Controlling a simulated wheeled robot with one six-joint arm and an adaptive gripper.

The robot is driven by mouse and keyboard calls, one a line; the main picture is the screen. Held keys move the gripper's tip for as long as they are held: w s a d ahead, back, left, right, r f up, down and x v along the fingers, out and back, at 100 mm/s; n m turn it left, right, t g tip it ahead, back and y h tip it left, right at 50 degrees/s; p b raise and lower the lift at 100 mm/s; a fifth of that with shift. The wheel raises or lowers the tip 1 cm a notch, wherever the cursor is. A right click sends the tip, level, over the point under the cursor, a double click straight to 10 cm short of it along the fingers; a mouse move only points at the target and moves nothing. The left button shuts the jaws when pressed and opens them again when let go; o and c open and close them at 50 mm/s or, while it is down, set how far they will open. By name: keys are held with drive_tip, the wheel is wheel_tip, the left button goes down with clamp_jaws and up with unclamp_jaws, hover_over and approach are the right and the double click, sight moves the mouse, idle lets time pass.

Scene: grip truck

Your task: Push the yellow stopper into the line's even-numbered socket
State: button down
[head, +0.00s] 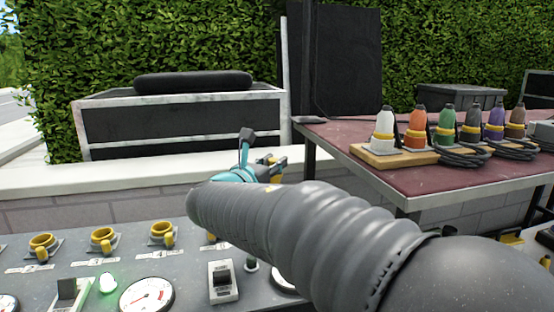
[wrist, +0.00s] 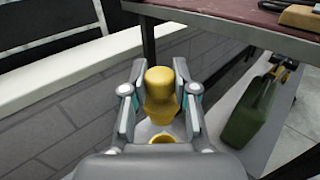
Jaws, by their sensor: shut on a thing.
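The yellow stopper (wrist: 159,84) is between the fingers of my gripper (wrist: 160,70) in the wrist view, and the gripper is shut on it. Part of a yellow ring (wrist: 163,138) shows just below the stopper, its lower side hidden by the gripper body. In the head view my gripper (head: 263,170) is beyond the panel's back edge, mostly hidden behind my arm. Yellow sockets stand in a row on the grey panel: one at the left (head: 42,243), one in the middle (head: 103,238), one further right (head: 162,233). My arm covers the row's right end. Their labels are too small to read.
The panel (head: 190,275) also carries switches, a lit green lamp (head: 107,284) and a gauge (head: 147,295). A dark red table (head: 430,180) at the right holds several coloured plugs on a wooden board (head: 375,154). A green can (wrist: 247,110) stands beneath a table.

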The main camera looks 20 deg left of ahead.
sight(273, 182)
drive_tip(key=shift+f+b, duration=2)
drive_tip(key=shift+f, duration=0.45)
drive_tip(key=shift+s+f, duration=0.2)
drive_tip(key=shift+f, duration=0.25)
